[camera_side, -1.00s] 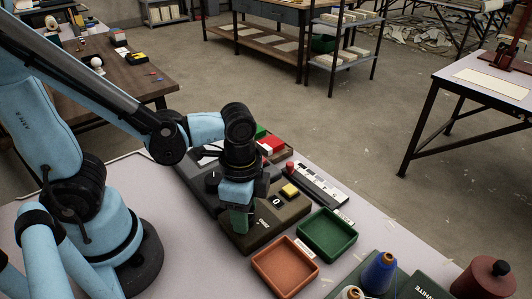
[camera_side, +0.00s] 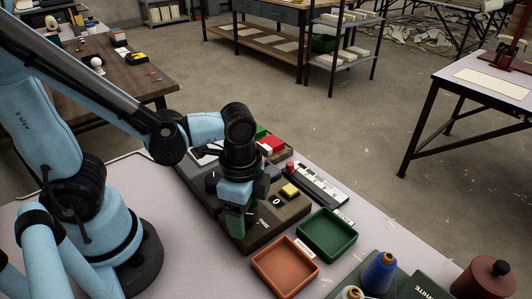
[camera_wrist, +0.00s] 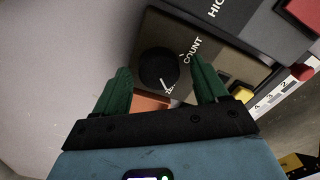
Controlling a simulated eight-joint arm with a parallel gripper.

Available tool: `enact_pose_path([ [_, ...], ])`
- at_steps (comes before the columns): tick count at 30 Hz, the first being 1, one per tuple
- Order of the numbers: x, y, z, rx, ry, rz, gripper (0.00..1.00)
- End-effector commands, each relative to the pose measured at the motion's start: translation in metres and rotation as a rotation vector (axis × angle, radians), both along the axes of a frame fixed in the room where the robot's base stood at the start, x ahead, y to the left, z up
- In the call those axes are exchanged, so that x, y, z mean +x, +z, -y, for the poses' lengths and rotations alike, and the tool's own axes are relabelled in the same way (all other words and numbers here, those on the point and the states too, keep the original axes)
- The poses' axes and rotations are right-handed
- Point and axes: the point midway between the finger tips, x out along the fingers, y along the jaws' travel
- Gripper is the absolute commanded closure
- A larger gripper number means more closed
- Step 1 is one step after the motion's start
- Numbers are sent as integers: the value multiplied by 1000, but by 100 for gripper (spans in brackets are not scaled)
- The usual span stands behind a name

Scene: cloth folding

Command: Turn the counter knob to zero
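The counter knob (camera_wrist: 158,68) is round and black on the dark counter box (camera_wrist: 207,48), with "COUNT" printed beside it in the wrist view. Its white pointer line points toward a small white label at its lower right, partly cut off and hard to read. My gripper (camera_wrist: 162,80) has two green fingers spread apart, one on each side of the knob in that view; I cannot tell whether they touch it. In the side view my gripper (camera_side: 234,224) points down over the box (camera_side: 262,236), hiding the knob. "ZERO" is printed near the box's front edge.
A yellow button (camera_side: 290,190) and a small white "0" are on the box. A green tray (camera_side: 327,234) and an orange tray (camera_side: 285,266) sit to the right. Thread spools (camera_side: 379,273) stand at the front right. A ruler-like strip (camera_side: 318,184) lies behind.

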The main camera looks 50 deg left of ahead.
Motion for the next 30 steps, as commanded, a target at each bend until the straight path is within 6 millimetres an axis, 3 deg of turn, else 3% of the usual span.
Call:
enact_pose_path([
  [11,0,7,0,-1,1,-1,27],
  [30,-1,78,0,0,1,0,27],
])
